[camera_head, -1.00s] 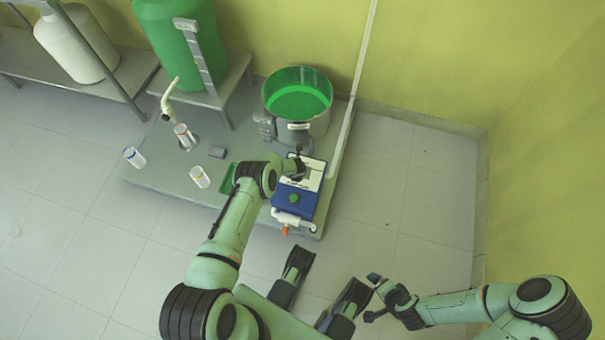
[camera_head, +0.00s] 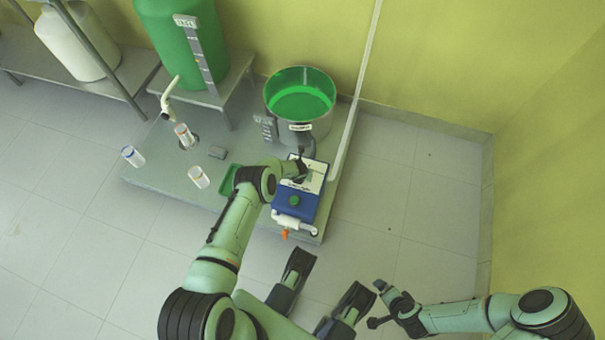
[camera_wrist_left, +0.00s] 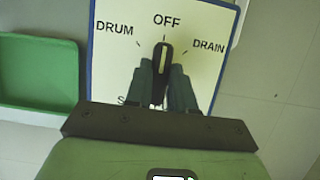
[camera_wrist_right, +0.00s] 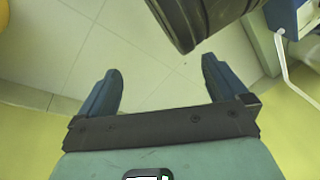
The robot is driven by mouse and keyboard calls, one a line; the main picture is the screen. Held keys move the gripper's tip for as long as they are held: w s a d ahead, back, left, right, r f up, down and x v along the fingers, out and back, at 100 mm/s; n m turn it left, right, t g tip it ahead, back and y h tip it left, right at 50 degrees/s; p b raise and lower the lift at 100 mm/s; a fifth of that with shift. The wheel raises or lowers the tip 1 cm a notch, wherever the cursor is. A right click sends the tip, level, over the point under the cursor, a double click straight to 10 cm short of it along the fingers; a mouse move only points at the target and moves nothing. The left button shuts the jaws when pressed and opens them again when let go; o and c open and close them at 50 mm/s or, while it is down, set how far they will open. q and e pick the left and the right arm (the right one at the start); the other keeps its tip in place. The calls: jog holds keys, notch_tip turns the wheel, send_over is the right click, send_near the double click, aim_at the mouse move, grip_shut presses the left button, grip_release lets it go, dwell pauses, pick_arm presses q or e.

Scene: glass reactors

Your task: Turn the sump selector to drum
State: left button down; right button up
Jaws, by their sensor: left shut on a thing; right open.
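The sump selector is a dark knob with a pale pointer line (camera_wrist_left: 161,60) in the left wrist view. It stands on a white plate (camera_wrist_left: 205,30) marked DRUM at left, OFF at top middle and DRAIN at right. The pointer line points up at OFF. My left gripper (camera_wrist_left: 161,77) is shut on the knob, one finger on each side. In the head view my left gripper (camera_head: 300,171) is over the plate on the blue box (camera_head: 291,205), and the knob is hard to make out. My right gripper (camera_head: 378,304) is open and empty, away from the box.
A steel vessel of green liquid (camera_head: 300,102) stands behind the box. A green tray (camera_head: 228,180) lies to its left, also in the left wrist view (camera_wrist_left: 40,75). A white pipe (camera_head: 350,120) rises at right; floor beyond is clear.

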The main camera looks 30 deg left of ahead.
jog(key=shift+w+r, duration=0.1)
jog(key=shift+r, duration=0.05)
pick_arm(q)
jog(key=shift+d+n, duration=0.1)
jog(key=shift+n, duration=0.5)
jog(key=shift+n+y, duration=0.5)
jog(key=shift+n, duration=0.2)
jog(key=shift+f+n+g, duration=0.1)
jog(key=shift+n+g, duration=0.3)
jog(key=shift+n, duration=0.3)
jog(key=shift+n+y, duration=0.4)
jog(key=shift+n, duration=0.6)
pick_arm(e)
jog(key=shift+s+f, duration=0.5)
jog(key=shift+f, duration=0.05)
pick_arm(q)
jog(key=shift+d, duration=0.1)
jog(key=c, duration=1)
grip_release()
jog(key=shift+o, duration=0.2)
